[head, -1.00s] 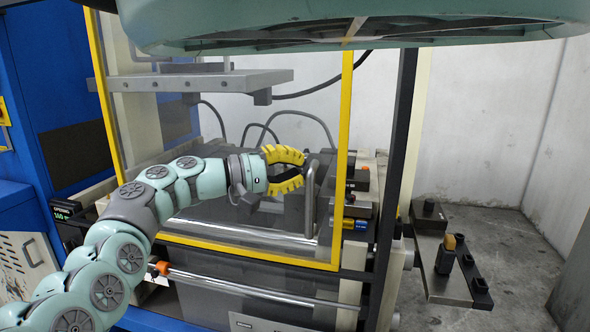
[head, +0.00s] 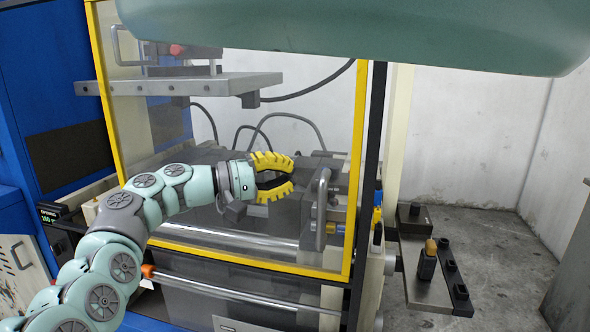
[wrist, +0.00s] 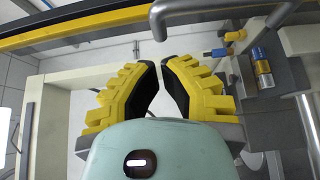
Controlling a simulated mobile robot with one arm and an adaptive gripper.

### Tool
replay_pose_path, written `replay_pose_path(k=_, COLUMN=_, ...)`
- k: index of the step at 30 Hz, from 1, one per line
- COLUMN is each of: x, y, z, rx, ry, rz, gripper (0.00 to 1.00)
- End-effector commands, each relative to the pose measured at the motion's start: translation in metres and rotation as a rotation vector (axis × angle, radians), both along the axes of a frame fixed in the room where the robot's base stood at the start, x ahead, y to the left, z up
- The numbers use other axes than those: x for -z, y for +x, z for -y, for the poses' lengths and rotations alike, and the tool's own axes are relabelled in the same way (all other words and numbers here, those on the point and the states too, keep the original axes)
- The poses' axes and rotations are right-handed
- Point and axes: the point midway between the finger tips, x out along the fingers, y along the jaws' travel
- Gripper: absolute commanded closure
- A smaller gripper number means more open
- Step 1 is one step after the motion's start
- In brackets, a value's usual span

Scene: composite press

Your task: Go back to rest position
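My gripper (head: 292,174) has two ribbed yellow fingers and is at the yellow-framed door (head: 357,160) of the press, just left of its grey handle (head: 322,208). A gap shows between the fingertips and the handle. The fingers curve toward each other, with a small gap between the tips and nothing held. The same gripper shows in the wrist view (wrist: 161,62), tips close but apart. The arm reaches in from the lower left. No rest position is marked in the views.
A grey plate (head: 180,84) is above my arm. A blue cabinet (head: 50,80) stands left. At right, a low metal shelf (head: 430,290) carries a dark piece with an orange top (head: 427,262). Bare floor (head: 500,240) lies beyond it.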

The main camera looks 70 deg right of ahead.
Motion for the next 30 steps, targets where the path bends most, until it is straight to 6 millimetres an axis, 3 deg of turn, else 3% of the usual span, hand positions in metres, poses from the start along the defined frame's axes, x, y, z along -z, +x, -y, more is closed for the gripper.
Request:
replay_pose_path(k=1, x=0.000, y=0.013, z=-0.007, rx=-0.011, ry=-0.006, rz=-0.001, gripper=1.00)
replay_pose_path(k=6, x=0.001, y=0.043, z=-0.031, rx=-0.009, ry=-0.003, rz=-0.001, gripper=1.00)
replay_pose_path(k=15, x=0.000, y=0.075, z=-0.057, rx=-0.006, ry=-0.003, rz=0.001, gripper=1.00)
replay_pose_path(k=26, x=-0.001, y=0.080, z=-0.060, rx=-0.011, ry=-0.003, rz=0.000, gripper=1.00)
replay_pose_path(k=29, x=0.001, y=0.097, z=-0.052, rx=-0.093, ry=-0.002, rz=-0.013, gripper=1.00)
replay_pose_path(k=30, x=0.002, y=0.112, z=-0.047, rx=-0.157, ry=-0.001, rz=-0.021, gripper=1.00)
